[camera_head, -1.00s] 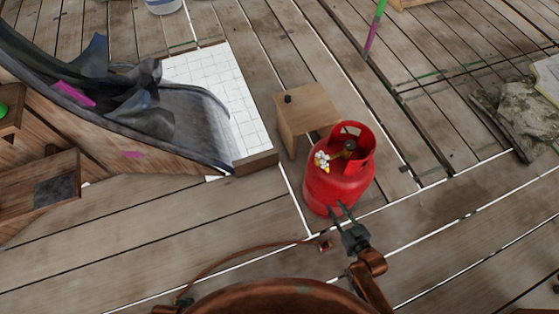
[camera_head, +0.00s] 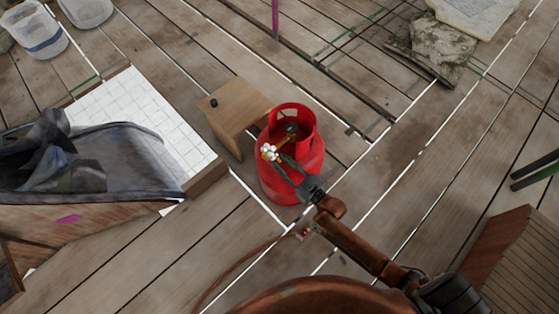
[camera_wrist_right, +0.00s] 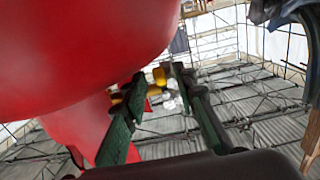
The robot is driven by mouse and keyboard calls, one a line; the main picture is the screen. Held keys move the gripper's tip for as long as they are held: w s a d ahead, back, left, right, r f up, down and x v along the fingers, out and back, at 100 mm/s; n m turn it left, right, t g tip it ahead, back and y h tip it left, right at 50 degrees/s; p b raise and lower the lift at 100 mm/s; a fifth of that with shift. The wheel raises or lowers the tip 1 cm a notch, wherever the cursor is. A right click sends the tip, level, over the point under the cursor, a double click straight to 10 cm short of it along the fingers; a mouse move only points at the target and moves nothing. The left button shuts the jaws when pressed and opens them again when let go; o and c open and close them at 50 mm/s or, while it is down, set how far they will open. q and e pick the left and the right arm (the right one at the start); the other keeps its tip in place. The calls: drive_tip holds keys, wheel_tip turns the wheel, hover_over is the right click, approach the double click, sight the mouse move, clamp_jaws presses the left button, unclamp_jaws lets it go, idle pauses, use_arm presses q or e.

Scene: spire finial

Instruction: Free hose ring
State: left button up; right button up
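A red gas cylinder (camera_head: 283,186) stands upright on the plank deck, with an open collar on top. A white-and-yellow fitting (camera_head: 269,153) sits at the collar's left, beside a brass valve part (camera_head: 290,131). My right gripper (camera_head: 278,161) reaches over the cylinder's near side, its two fingers apart and tips close to the fitting. In the right wrist view the fingers (camera_wrist_right: 158,72) are open; yellow and white parts (camera_wrist_right: 164,84) show between them, and I cannot tell whether they touch. A brown hose (camera_head: 238,270) lies on the deck, its red-marked end (camera_head: 303,233) near my arm. No separate ring is distinguishable. My left gripper is out of view.
A white-tiled panel (camera_head: 137,115) and dark draped sheeting (camera_head: 75,160) lie to the left. A slatted wooden box (camera_head: 515,265) is at lower right. Deck right of the cylinder is fairly clear.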

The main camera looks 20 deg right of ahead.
drive_tip(key=shift+w+a, duration=0.1)
drive_tip(key=shift+w, duration=0.2)
drive_tip(key=shift+c, duration=0.6)
clamp_jaws()
